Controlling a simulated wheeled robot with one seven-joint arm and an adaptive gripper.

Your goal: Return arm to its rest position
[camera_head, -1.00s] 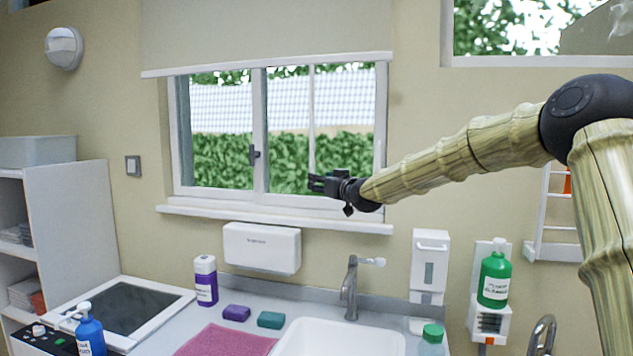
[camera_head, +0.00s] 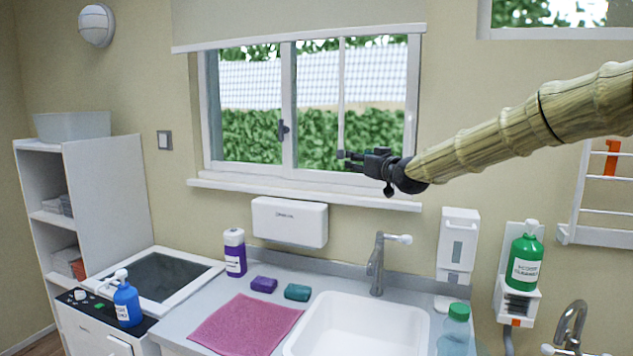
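My gripper (camera_head: 345,160) is at the end of my outstretched arm, in front of the window's lower right part and well above the counter. It points left in the picture. Nothing shows between its fingers, and it touches nothing that I can see. The fingers are small and dark here; a gap seems to show between them, but I cannot tell surely how far they are apart. The upper arm lies outside the right edge of the picture.
Below are the sink (camera_head: 357,325), tap (camera_head: 377,265), pink cloth (camera_head: 243,323), purple sponge (camera_head: 263,285), teal sponge (camera_head: 297,292) and purple-labelled bottle (camera_head: 235,253). A green bottle (camera_head: 525,258) hangs in a wall holder. A shelf unit (camera_head: 105,200) stands left. The air around my gripper looks clear.

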